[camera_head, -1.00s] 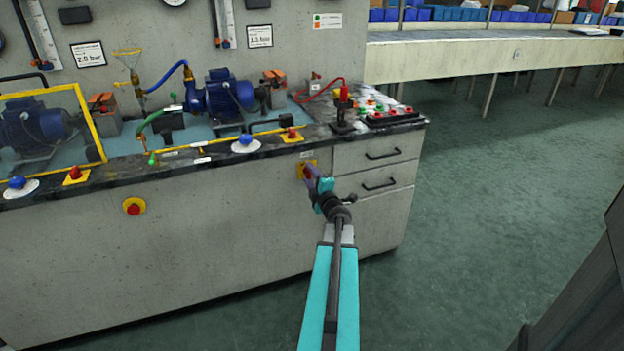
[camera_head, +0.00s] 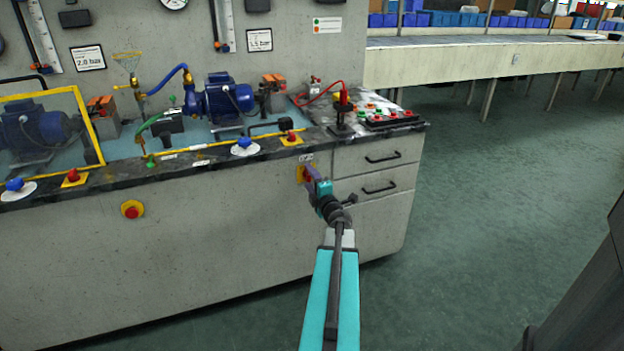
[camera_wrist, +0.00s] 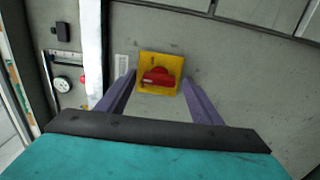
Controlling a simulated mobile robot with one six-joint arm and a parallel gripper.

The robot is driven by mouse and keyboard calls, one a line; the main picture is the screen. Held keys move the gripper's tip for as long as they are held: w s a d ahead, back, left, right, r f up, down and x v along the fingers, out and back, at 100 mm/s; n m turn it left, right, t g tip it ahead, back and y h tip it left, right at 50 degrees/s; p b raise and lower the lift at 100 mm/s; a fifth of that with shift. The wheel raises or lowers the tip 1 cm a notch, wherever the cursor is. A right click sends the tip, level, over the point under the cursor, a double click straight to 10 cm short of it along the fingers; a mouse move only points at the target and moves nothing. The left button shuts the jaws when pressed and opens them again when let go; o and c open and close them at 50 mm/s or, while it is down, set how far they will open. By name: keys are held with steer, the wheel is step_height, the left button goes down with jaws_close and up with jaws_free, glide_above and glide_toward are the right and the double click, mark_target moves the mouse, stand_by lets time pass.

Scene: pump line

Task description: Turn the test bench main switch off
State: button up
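The main switch (camera_wrist: 158,76) is a red rotary handle on a yellow square plate on the front of the grey bench. In the head view its yellow plate (camera_head: 301,174) shows just below the worktop, left of the drawers, partly hidden by my gripper. My gripper (camera_head: 311,173) is in front of it. In the wrist view the two purple fingers of my gripper (camera_wrist: 157,80) are spread apart, one on each side of the plate. Nothing is between them except the switch beyond. I cannot tell whether the fingertips touch the panel. The red handle lies about level in the wrist view.
A red emergency button (camera_head: 132,211) on a yellow base sits on the bench front at left. Drawers (camera_head: 380,170) with black handles are right of the switch. Pumps (camera_head: 220,98) and coloured knobs stand on the worktop. The green floor at right is clear.

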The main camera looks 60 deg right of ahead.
steer(key=shift+w, duration=0.1)
steer(key=shift+a+r, duration=0.1)
steer(key=shift+a, duration=0.1)
steer(key=p+v, duration=1)
steer(key=v, duration=0.3)
steer(key=shift+s, duration=0.35)
stand_by(0.7)
steer(key=shift+a, duration=0.1)
stand_by(0.6)
